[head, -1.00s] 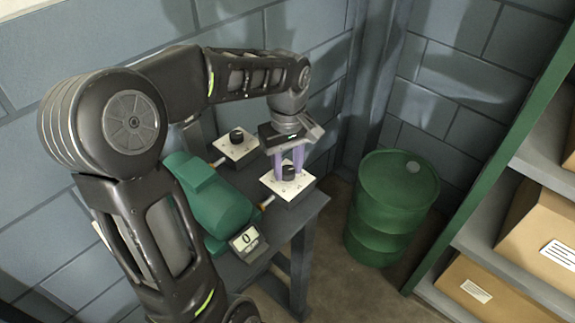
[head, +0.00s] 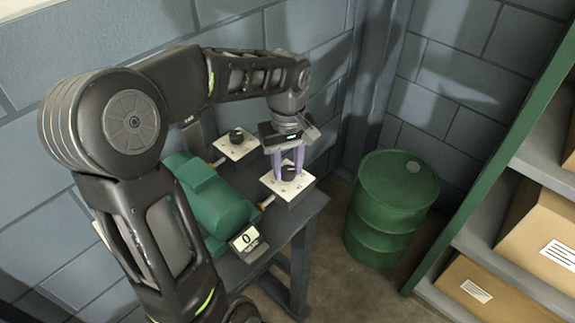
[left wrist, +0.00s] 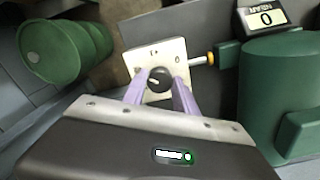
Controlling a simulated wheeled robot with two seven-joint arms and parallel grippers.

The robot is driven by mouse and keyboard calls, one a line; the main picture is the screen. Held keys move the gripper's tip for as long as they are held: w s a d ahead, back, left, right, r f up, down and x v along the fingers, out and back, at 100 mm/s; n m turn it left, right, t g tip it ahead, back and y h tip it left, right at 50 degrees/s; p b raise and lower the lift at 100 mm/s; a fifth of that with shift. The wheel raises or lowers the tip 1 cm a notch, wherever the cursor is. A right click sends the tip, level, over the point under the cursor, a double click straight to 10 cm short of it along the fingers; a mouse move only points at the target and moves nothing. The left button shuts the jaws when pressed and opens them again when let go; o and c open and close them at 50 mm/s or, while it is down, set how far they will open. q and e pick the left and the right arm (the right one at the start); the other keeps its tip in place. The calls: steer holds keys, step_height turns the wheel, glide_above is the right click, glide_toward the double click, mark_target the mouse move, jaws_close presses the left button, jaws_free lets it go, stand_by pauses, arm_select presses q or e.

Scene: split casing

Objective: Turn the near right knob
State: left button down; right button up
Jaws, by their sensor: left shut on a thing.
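The near right knob (head: 288,172) is a small black round knob on a cream plate (head: 276,188) at the table's right end. In the left wrist view the knob (left wrist: 158,79) shows a light pointer line towards the lower left. My left gripper (head: 288,170) reaches down from above, and its purple fingers are shut on the knob from two sides. The fingers partly cover the knob's sides. A small display (head: 246,239) beside the green casing reads 0; it also shows in the left wrist view (left wrist: 266,18). My right gripper is not in view.
The green casing (head: 215,205) lies left of the knob plate. Another black knob (head: 236,136) on a cream plate stands farther back. A green drum (head: 390,210) stands right of the dark table, and a shelf with boxes (head: 540,225) is at far right.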

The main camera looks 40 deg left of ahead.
arm_select(q)
steer(key=m, duration=0.3)
steer(key=shift+m, duration=0.4)
steer(key=m+p, duration=0.1)
steer(key=m, duration=0.3)
steer(key=shift+m, duration=0.3)
steer(key=m, duration=0.4)
steer(key=shift+m, duration=0.3)
steer(key=m+p, duration=0.1)
steer(key=m, duration=0.7)
steer(key=shift+p, duration=0.3)
steer(key=m, duration=0.4)
steer(key=shift+r+m+p, duration=0.1)
steer(key=shift+m+p, duration=0.2)
steer(key=m, duration=0.4)
steer(key=shift+m+p, duration=0.3)
steer(key=shift+p, duration=0.1)
steer(key=m, duration=0.4)
steer(key=shift+p, duration=0.35)
steer(key=shift+m, duration=0.3)
